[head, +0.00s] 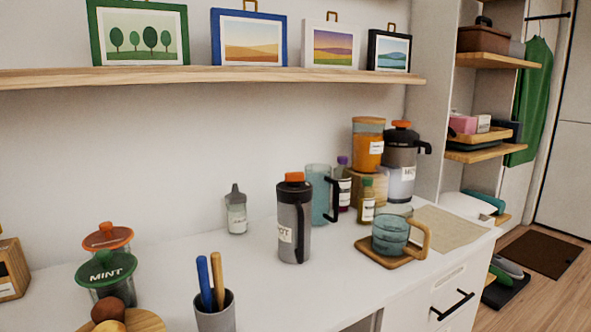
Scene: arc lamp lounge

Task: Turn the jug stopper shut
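A tall grey jug (306,241) with a black handle and a partly readable white label stands upright on the white counter, near the middle. Its black lid carries an orange stopper (295,177). A second, wider jug (398,160) with a dark upper body and handle stands at the back right. It also has an orange stopper (401,124) on top. I cannot tell from here whether either stopper is turned shut. My gripper is not in view.
Close behind the grey jug are a teal pitcher (319,195) and small bottles. A glass cup (392,236) sits on a wooden tray (368,249) to the right. A pen cup (215,318) stands in front. Lidded jars (108,268) are left. The counter (170,270) between is clear.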

